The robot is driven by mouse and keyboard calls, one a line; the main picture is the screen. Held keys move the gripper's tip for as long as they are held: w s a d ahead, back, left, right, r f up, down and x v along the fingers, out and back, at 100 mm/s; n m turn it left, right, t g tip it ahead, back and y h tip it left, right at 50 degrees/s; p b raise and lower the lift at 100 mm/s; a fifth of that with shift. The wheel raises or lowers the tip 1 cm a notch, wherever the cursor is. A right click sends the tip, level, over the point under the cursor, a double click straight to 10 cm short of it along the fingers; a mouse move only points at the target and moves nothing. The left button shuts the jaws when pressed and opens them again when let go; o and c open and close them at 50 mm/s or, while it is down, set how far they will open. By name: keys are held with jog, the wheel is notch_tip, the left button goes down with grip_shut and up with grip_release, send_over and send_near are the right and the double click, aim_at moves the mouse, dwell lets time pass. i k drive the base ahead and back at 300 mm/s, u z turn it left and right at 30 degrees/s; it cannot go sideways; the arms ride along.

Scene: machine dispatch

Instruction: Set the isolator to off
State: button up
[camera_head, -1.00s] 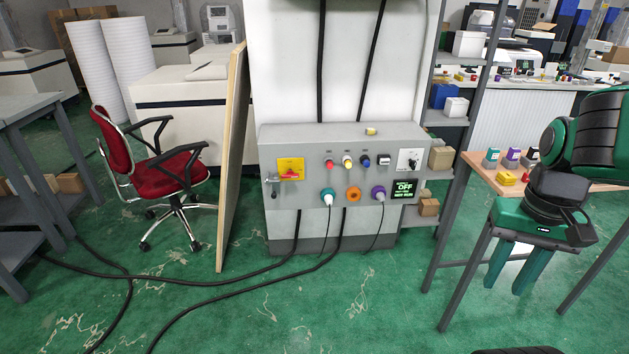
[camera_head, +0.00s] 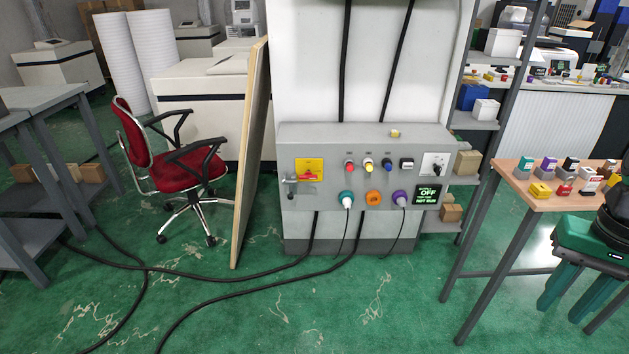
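The grey control panel (camera_head: 330,218) stands ahead on the front of a tall white cabinet. The isolator (camera_head: 309,170) is a red rotary handle on a yellow plate at the panel's upper left; the red handle looks roughly horizontal. A small dark display (camera_head: 433,194) at the panel's right reads OFF, with smaller text that seems to say NOT RUN. My gripper (camera_head: 568,290) is at the lower right edge, its green fingers pointing down and spread apart with nothing between them. It is far from the isolator, and part of the arm is cut off.
A wooden table (camera_head: 520,198) with several coloured parts stands at right, beside my gripper. A red chair (camera_head: 180,170) and a leaning board (camera_head: 252,150) stand left of the panel. Black cables (camera_head: 215,293) cross the green floor. The floor before the panel is otherwise clear.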

aim_at(308, 175)
jog(key=i, duration=0.9)
jog(key=u, duration=0.05)
